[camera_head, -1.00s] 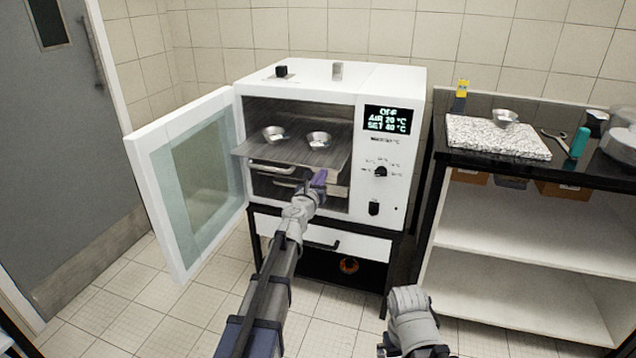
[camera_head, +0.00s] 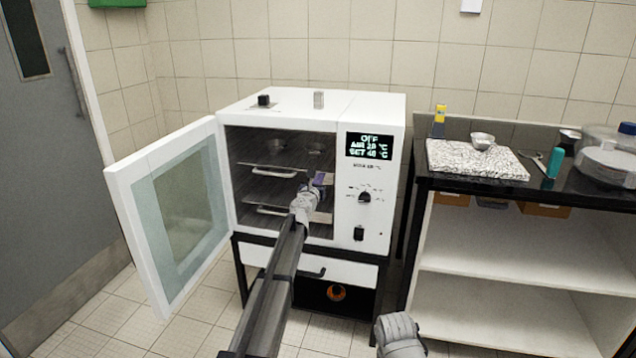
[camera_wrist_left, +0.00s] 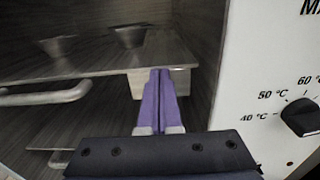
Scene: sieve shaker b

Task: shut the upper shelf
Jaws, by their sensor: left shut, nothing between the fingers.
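The white oven (camera_head: 370,110) stands open, its glass door (camera_head: 185,210) swung out to the left. The upper shelf (camera_head: 246,160) is inside the chamber with its front near the opening, carrying two small metal bowls (camera_head: 275,147). In the left wrist view the shelf (camera_wrist_left: 95,62), its bar handle (camera_wrist_left: 45,96) and both bowls (camera_wrist_left: 128,36) show. My left gripper (camera_head: 319,180) is shut and empty at the chamber's right side. Its purple fingertips (camera_wrist_left: 160,73) are at the shelf's front right edge; contact is hard to tell. My right gripper is not visible.
A lower shelf with a handle (camera_head: 275,210) sits below. The control panel with a knob (camera_head: 365,197) is right of the opening. A black-topped bench (camera_head: 445,184) with a speckled slab (camera_head: 470,160) stands to the right. My right arm shows at the bottom.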

